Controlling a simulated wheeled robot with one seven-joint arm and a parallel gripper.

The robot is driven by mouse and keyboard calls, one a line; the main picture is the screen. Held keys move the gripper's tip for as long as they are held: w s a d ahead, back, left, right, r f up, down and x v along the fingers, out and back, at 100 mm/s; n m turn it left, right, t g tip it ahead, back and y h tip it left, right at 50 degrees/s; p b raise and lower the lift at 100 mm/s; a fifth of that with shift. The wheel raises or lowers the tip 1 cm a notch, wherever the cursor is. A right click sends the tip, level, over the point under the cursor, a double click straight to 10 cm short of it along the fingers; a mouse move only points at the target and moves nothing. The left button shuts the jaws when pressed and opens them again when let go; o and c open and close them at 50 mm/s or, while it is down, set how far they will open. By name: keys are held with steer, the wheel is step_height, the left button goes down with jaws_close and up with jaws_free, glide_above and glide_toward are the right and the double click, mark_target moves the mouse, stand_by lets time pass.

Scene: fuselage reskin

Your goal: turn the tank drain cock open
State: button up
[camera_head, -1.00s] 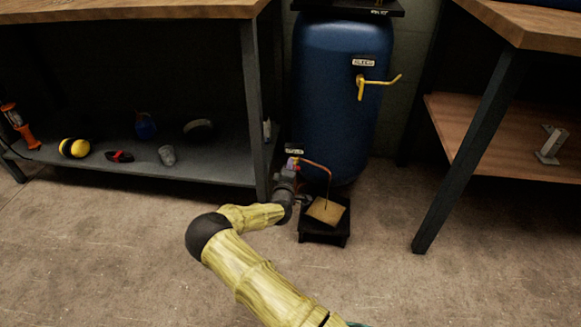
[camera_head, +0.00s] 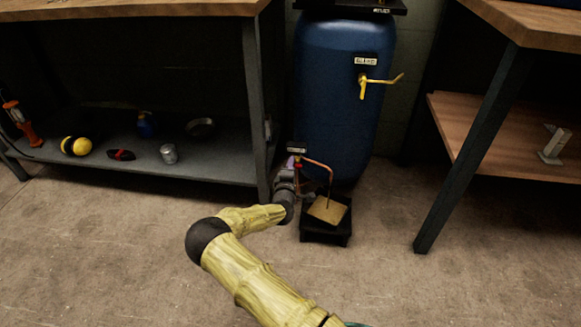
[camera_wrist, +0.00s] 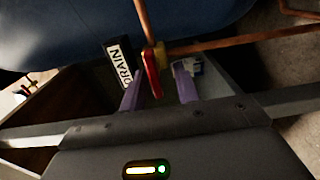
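The blue tank (camera_head: 338,100) stands at the back between two benches. At its foot is the drain cock, with a copper pipe (camera_head: 319,163) curving down; my gripper (camera_head: 293,167) is beside it, low by the bench leg. In the wrist view the cock's red lever (camera_wrist: 151,72) sits on a brass fitting between the two purple fingertips of my gripper (camera_wrist: 158,82). The fingers stand apart, with a visible gap to the right of the lever. The left finger is close to it; contact cannot be told. A DRAIN label (camera_wrist: 119,63) is left of the lever.
A black box with a tan top (camera_head: 328,210) stands under the copper pipe. A yellow valve handle (camera_head: 378,81) juts from the tank higher up. The left bench leg (camera_head: 255,110) is close to my wrist. The left bench's lower shelf (camera_head: 205,172) holds several small objects. The floor in front is clear.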

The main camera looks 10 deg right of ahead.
steer(key=shift+a+r, duration=0.1)
steer(key=shift+r, duration=0.05)
steer(key=p+v, duration=0.7)
steer(key=v, duration=1)
steer(key=shift+s, duration=0.15)
